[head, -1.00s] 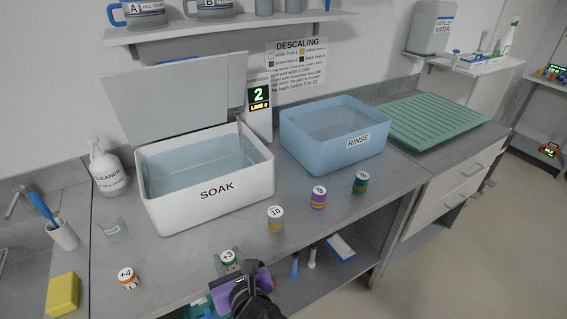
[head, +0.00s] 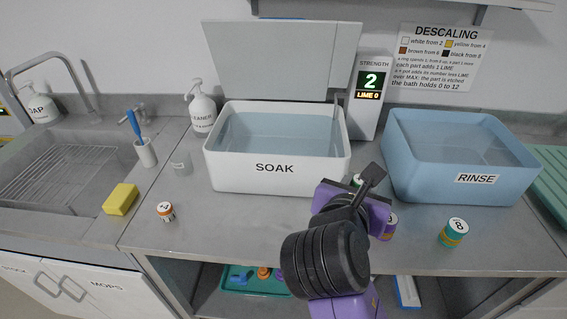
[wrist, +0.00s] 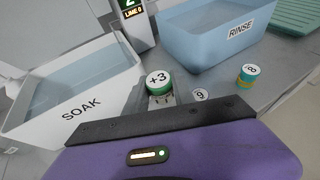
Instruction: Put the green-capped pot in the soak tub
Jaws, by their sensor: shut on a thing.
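The green-capped pot, with a white "+3" top (wrist: 158,79), is held in my gripper (wrist: 160,97), which is shut on it. In the head view only a sliver of its green cap (head: 357,181) shows behind my gripper. The soak tub (head: 276,168) is a white open box with water in it, its grey lid raised behind. It also shows at the left in the wrist view (wrist: 82,107). My gripper and the pot are in front of the tub's right front corner, outside its walls.
A blue rinse tub (head: 470,190) stands to the right. An orange-capped pot (head: 166,212) is at the left, and a teal-capped pot (head: 453,233) and a purple pot (head: 389,229) at the right. The display (head: 370,82) reads 2 and LIME 0. A cleaner bottle (head: 203,112) stands left of the soak tub.

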